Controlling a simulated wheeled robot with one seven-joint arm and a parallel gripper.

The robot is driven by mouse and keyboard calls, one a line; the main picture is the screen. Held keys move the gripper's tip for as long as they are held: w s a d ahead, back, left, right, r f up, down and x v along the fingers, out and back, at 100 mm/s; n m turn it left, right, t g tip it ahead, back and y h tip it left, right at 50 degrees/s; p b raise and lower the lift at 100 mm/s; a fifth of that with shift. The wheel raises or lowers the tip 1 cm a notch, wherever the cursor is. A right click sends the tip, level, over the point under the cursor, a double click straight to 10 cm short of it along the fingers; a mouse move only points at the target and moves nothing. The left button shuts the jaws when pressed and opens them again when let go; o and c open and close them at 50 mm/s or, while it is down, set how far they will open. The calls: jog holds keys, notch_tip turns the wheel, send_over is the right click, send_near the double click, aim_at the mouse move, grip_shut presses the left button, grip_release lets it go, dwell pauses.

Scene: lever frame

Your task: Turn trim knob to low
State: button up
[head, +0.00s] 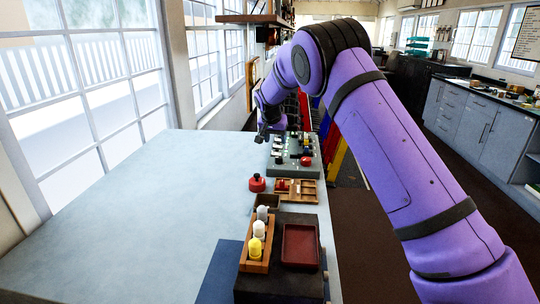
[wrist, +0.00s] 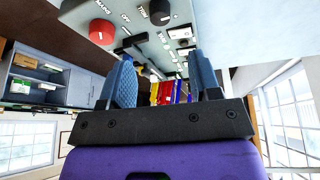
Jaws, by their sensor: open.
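The grey-green control panel (head: 285,169) lies on the table ahead, with small levers and knobs on it. In the wrist view the panel (wrist: 124,7) fills the top edge. There a dark round knob (wrist: 160,12) sits next to the label TRIM, partly cut off by the frame edge. Its setting cannot be read. My gripper (head: 264,136) is above the left side of the panel in the head view. In the wrist view my gripper (wrist: 160,60) has its two blue fingers apart with nothing between them, and the knob shows beyond their tips.
A red knob (wrist: 103,31) and a black lever (wrist: 130,41) are on the panel near MAINS OFF. A red button (head: 257,183) and a wooden tray (head: 297,197) stand nearer. A wooden rack (head: 256,262) holds bulbs beside a dark red tray (head: 299,246). The table's left side is clear.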

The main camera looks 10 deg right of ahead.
aim_at(279, 157)
jog(key=x, duration=1)
jog(key=shift+w+f, duration=0.1)
jog(key=shift+f, duration=0.25)
jog(key=c, duration=0.9)
